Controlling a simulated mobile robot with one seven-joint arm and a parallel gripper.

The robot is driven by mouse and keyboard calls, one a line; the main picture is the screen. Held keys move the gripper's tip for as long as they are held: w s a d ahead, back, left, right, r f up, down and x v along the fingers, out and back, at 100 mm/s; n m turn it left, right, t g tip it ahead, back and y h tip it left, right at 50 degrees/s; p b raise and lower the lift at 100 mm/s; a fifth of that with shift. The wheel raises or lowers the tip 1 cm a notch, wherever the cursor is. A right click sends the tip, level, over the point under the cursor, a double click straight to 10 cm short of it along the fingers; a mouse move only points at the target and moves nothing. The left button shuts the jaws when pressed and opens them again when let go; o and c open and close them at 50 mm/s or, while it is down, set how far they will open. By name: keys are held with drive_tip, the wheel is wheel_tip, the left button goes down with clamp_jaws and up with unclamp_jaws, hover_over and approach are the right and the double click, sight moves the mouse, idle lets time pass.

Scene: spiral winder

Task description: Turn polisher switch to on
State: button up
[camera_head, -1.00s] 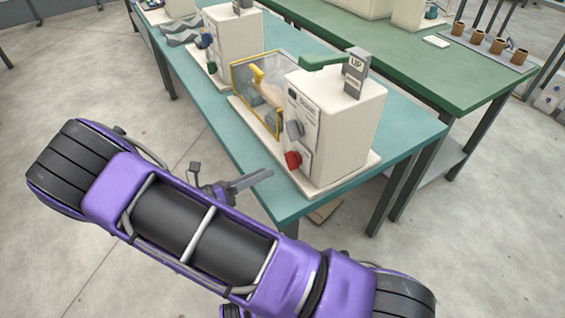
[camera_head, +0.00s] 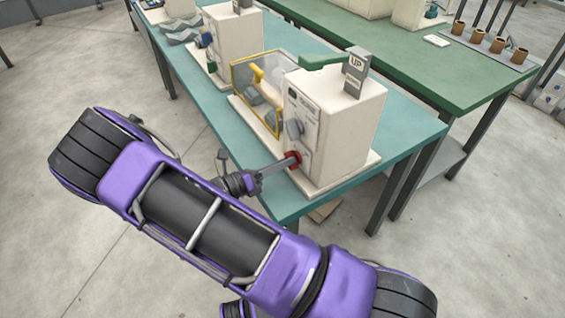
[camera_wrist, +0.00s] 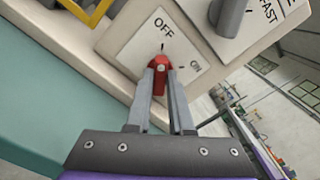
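The polisher is the cream machine (camera_head: 340,130) on the teal bench. Its red switch knob (camera_wrist: 160,80) sits on a light plate marked OFF and ON and points up toward the OFF mark. The knob also shows low on the machine's front in the head view (camera_head: 293,158). My gripper (camera_wrist: 161,72) reaches the knob, with one finger on each side. The knob fills the narrow gap between the fingertips, and the gripper looks shut on it. The fingers hide the knob's lower sides.
A grey knob (camera_head: 295,129) with a FAST mark sits just above the switch. A yellow-framed guard (camera_head: 258,92) stands left of the polisher. Another cream machine (camera_head: 235,45) stands farther back on the teal bench (camera_head: 405,130). The floor in front is clear.

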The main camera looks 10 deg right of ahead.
clamp_jaws()
drive_tip(key=shift+m, duration=0.3)
drive_tip(key=m, duration=0.3)
drive_tip(key=shift+m, duration=0.3)
drive_tip(key=m, duration=0.3)
drive_tip(key=shift+m+b, duration=0.3)
drive_tip(key=m+b, duration=0.1)
drive_tip(key=m, duration=0.3)
drive_tip(key=shift+s, duration=0.1)
drive_tip(key=shift+m+b, duration=0.35)
drive_tip(key=shift+m, duration=1.65)
drive_tip(key=o, duration=0.7)
unclamp_jaws()
drive_tip(key=shift+c, duration=0.2)
